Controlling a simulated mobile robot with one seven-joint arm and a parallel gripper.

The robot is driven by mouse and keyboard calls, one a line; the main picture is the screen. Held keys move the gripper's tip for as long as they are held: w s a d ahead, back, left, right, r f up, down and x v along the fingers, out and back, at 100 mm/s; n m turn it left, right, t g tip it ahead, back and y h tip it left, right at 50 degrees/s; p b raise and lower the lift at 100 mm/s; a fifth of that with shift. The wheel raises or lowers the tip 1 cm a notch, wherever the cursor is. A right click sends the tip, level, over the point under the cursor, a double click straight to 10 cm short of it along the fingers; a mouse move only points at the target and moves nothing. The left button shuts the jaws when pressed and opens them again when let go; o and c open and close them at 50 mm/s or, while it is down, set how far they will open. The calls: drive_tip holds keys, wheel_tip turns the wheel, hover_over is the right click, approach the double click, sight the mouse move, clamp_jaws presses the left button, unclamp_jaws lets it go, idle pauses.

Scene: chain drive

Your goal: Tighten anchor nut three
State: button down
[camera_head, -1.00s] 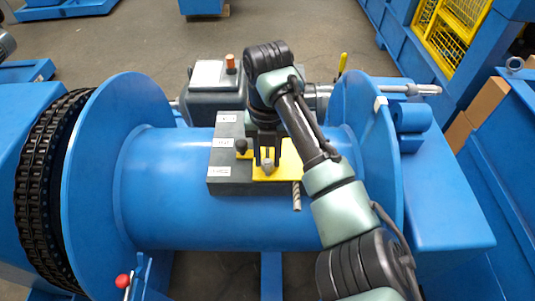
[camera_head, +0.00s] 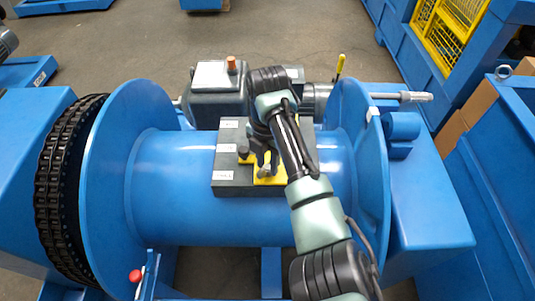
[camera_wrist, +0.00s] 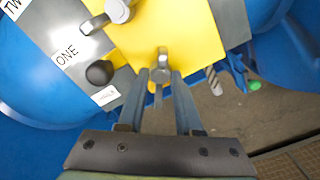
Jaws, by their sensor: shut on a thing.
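A yellow plate (camera_head: 272,179) lies on a dark block (camera_head: 228,190) on top of the blue drum (camera_head: 185,205). My gripper (camera_head: 266,164) points down at the plate. In the wrist view its fingers (camera_wrist: 160,76) are shut on a small metal fitting (camera_wrist: 162,58) at the plate's near edge. A thin rod shows between the fingers. A second metal fitting (camera_wrist: 118,11) stands farther up the plate. White labels sit on the block; one reads ONE (camera_wrist: 66,51). No label reading three is legible, so I cannot tell which nut is held.
A black knob (camera_wrist: 99,72) stands beside the plate. A spiral-looking rod end (camera_wrist: 214,80) hangs right of the fingers. A black chain (camera_head: 62,190) wraps the drum's left end. A motor (camera_head: 217,92) stands behind. A red-knobbed lever (camera_head: 135,276) is at the front.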

drive_tip(key=m+p, duration=0.1)
drive_tip(key=m, duration=0.1)
drive_tip(key=m+p, duration=0.2)
drive_tip(key=m, duration=0.1)
drive_tip(key=shift+r+m, duration=0.2)
drive_tip(key=shift+m, duration=0.1)
drive_tip(key=m+p, duration=0.3)
drive_tip(key=m, duration=0.3)
drive_tip(key=shift+w, duration=0.1)
drive_tip(key=m+p, duration=0.1)
drive_tip(key=m, duration=0.4)
drive_tip(key=shift+m+p, duration=0.3)
drive_tip(key=shift+m, duration=0.1)
drive_tip(key=m+p, duration=0.1)
drive_tip(key=m, duration=1.1)
drive_tip(key=shift+m+p, duration=0.3)
drive_tip(key=m, duration=0.7)
drive_tip(key=shift+w, duration=0.1)
drive_tip(key=m, duration=0.4)
drive_tip(key=shift+m, duration=0.4)
drive_tip(key=m, duration=0.4)
drive_tip(key=shift+m, duration=0.4)
